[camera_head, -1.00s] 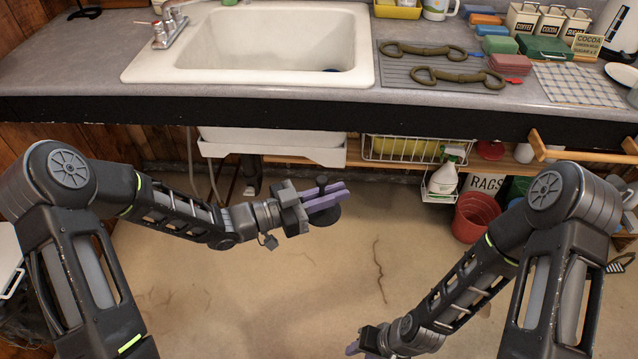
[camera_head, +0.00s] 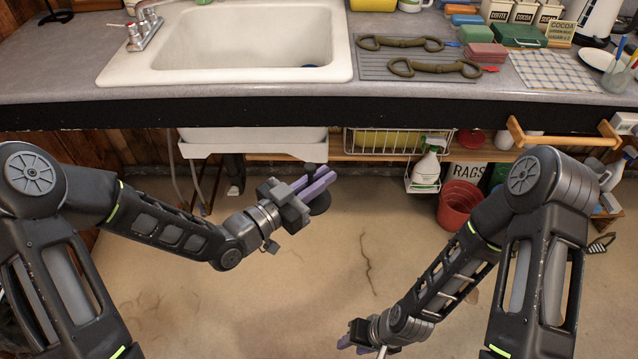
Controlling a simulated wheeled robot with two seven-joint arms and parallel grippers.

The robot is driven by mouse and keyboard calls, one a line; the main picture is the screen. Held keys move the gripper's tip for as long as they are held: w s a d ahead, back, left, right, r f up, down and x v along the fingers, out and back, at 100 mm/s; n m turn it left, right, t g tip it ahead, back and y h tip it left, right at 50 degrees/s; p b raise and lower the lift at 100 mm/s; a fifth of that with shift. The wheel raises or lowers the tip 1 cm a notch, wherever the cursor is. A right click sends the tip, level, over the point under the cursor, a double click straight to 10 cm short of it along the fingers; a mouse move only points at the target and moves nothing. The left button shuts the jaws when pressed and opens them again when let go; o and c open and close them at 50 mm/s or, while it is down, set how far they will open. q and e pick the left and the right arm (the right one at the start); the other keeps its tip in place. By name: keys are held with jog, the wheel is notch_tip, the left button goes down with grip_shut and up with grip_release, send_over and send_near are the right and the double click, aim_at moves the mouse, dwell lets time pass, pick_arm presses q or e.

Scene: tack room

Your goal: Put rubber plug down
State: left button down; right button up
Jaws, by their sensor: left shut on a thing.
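A black rubber plug (camera_head: 319,204) is held between the purple fingers of my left gripper (camera_head: 316,184), in front of the counter and above the floor. Its round disc shows below the fingers and its knob above them. The gripper is shut on it. My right gripper (camera_head: 347,341) is low at the bottom of the view, well away from the plug. Its purple fingertips show only partly, so I cannot tell whether it is open or shut.
The grey counter (camera_head: 80,78) holds a white sink (camera_head: 124,75), a grey ribbed mat (camera_head: 368,68) with two olive double-ended tools, colored boxes and a checkered cloth (camera_head: 548,70). Below stand a wire basket (camera_head: 353,141), a spray bottle (camera_head: 427,168) and a red bucket (camera_head: 458,205).

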pick_arm(q)
jog(key=r+n+t+y, duration=0.1)
jog(key=y, duration=0.1)
jog(key=r+n+t+y, duration=0.1)
jog(key=n+y, duration=0.1)
jog(key=d+r+n+t+y, duration=0.1)
jog(key=r+t+y, duration=0.1)
jog(key=shift+w+n, duration=0.3)
jog(key=shift+n, duration=0.1)
jog(key=shift+w+d+r+n+t+y, duration=0.15)
jog(key=shift+n+t+y, duration=0.25)
jog(key=shift+y, duration=0.6)
jog(key=shift+w+r+n+t+y, duration=0.15)
jog(key=shift+r+n+y, duration=0.7)
jog(key=shift+y, duration=0.4)
jog(key=shift+w+r+n+t+y, duration=0.15)
jog(key=shift+r+n+y, duration=0.5)
jog(key=shift+n+y, duration=0.45)
pick_arm(e)
jog(key=shift+o, duration=0.4)
